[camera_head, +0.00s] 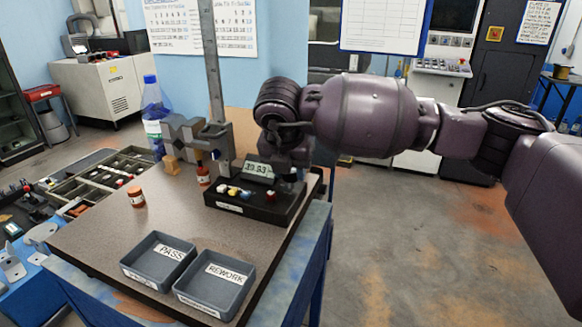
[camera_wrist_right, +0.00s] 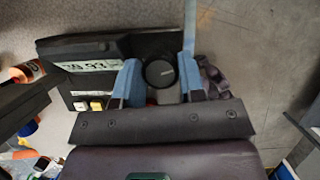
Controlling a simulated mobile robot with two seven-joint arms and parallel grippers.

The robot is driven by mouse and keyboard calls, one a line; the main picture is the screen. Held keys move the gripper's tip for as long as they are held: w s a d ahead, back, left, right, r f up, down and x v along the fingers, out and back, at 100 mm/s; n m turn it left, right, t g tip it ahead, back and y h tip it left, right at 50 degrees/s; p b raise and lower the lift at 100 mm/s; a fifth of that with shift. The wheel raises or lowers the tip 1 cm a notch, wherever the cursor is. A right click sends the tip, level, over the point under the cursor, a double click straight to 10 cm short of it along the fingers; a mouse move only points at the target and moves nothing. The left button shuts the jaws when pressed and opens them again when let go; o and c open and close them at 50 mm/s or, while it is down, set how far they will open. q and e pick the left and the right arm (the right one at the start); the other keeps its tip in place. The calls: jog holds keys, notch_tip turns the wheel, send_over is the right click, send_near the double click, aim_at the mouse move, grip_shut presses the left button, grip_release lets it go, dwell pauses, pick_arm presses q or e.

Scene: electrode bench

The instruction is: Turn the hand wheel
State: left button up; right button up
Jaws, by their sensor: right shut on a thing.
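The hand wheel (camera_wrist_right: 159,73) shows in the right wrist view as a round black knob between the two blue fingers of my right gripper (camera_wrist_right: 159,80). The gripper is shut on it. In the head view my right gripper (camera_head: 287,168) reaches down at the right end of a black bench device (camera_head: 250,205) and hides the wheel there. The device has a digital display (camera_head: 258,170), which also shows in the right wrist view (camera_wrist_right: 92,66), and several small coloured buttons. My left gripper is not in view.
Two grey trays stand at the bench's front, labelled PASS (camera_head: 158,262) and REWORK (camera_head: 214,290). An orange-capped jar (camera_head: 136,197), a small brown bottle (camera_head: 203,172) and a blue-capped bottle (camera_head: 153,115) stand left of the device. A metal post (camera_head: 211,65) rises behind it.

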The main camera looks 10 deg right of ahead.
jog(key=m+g+h, duration=0.1)
jog(key=m, duration=0.3)
jog(key=shift+r+p, duration=0.1)
jog(key=shift+p, duration=0.25)
jog(key=shift+m, duration=0.3)
jog(key=o, duration=0.6)
jog(key=shift+c, duration=0.2)
jog(key=shift+o, duration=0.4)
